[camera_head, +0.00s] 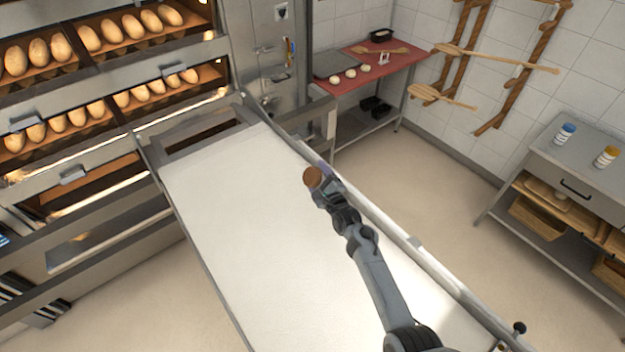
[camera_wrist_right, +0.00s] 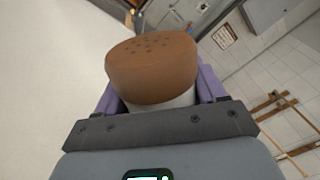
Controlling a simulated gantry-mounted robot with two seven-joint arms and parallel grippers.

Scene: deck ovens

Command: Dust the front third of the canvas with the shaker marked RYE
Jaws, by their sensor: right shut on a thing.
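The canvas (camera_head: 230,215) is a long white cloth on the loader in front of the deck ovens. A shaker with a brown perforated cap (camera_head: 312,177) is over the canvas, towards its right edge. My right gripper (camera_head: 325,190) is shut on this brown-capped shaker. In the right wrist view the brown cap (camera_wrist_right: 152,68) points away from the gripper, with the pale body (camera_wrist_right: 160,107) between the two purple-grey fingers. Its label is hidden, so I cannot read its mark. My left gripper is not in view.
A blue-capped shaker (camera_head: 565,133) and a yellow-capped shaker (camera_head: 606,156) stand on the steel cabinet (camera_head: 578,160) at right. Loaves fill the oven decks at left. A red-topped table (camera_head: 395,68) stands at the back. The loader's side rail (camera_head: 415,243) runs beside my right arm.

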